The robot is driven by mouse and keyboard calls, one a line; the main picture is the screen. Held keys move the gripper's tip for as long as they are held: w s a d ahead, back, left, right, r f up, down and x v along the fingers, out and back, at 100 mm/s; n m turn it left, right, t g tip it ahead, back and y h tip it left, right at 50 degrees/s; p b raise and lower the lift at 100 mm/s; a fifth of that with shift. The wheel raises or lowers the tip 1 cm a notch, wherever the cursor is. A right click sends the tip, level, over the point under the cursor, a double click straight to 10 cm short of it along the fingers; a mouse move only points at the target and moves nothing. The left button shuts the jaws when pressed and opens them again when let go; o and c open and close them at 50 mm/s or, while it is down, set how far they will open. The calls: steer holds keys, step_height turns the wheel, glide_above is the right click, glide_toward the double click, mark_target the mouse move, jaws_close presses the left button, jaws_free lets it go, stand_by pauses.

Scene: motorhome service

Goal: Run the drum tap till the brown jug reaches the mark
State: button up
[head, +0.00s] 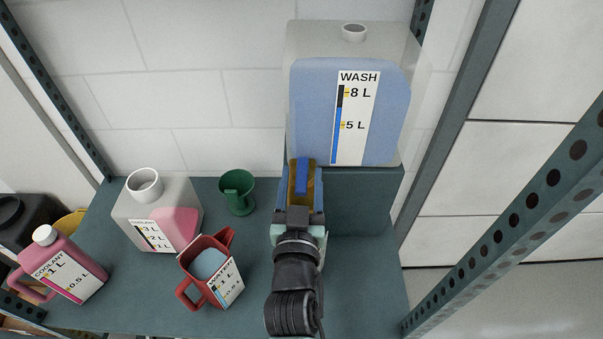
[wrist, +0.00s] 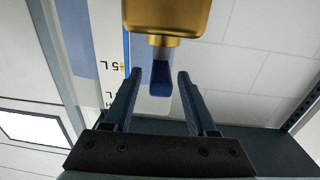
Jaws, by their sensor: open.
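The wash drum (head: 390,105) stands on a raised block at the back, holding blue liquid, with a label marked 8 L and 5 L. Its brass tap (wrist: 165,18) has a blue lever (wrist: 160,82), which also shows in the head view (head: 302,175). My gripper (wrist: 160,88) is open, its fingers on either side of the lever; I cannot tell whether they touch it. The red-brown jug (head: 192,257) stands on the bench, left of my arm, with pale blue liquid inside and a scale label (head: 227,282). The liquid's level against the mark is unclear.
The bench right of my arm is clear. A perforated post (head: 500,230) borders the right side.

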steer(key=shift+w, duration=0.2)
jaws_close()
stand_by(1.4)
